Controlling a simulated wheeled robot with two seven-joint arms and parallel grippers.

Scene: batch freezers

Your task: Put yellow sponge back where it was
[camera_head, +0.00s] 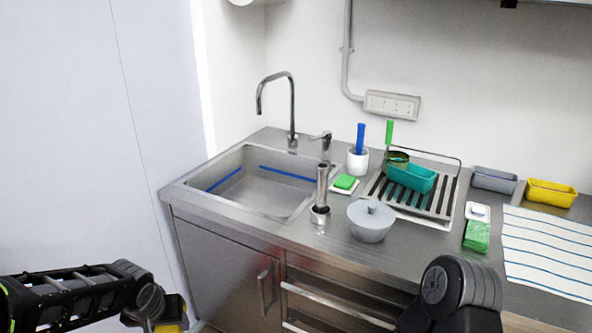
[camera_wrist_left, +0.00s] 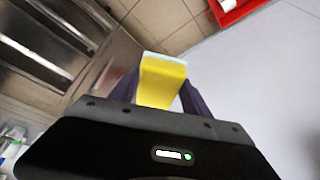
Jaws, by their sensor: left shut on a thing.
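The yellow sponge (camera_wrist_left: 162,82) with a pale top edge sits between the two dark fingers of my left gripper (camera_wrist_left: 160,92) in the left wrist view. The gripper is shut on it. In the head view my left gripper (camera_head: 160,314) is low at the bottom left, in front of the sink cabinet and below counter height, with a bit of yellow at the frame's edge. My right arm comes in at the bottom right, but its gripper is out of frame.
The counter holds a sink (camera_head: 258,195), a green sponge on a small white dish (camera_head: 345,184), a grey lidded bowl (camera_head: 371,223), a dish rack (camera_head: 407,212), a green cloth-like block (camera_head: 477,236), and grey and yellow tubs (camera_head: 551,192). A red container (camera_wrist_left: 238,12) is on the floor.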

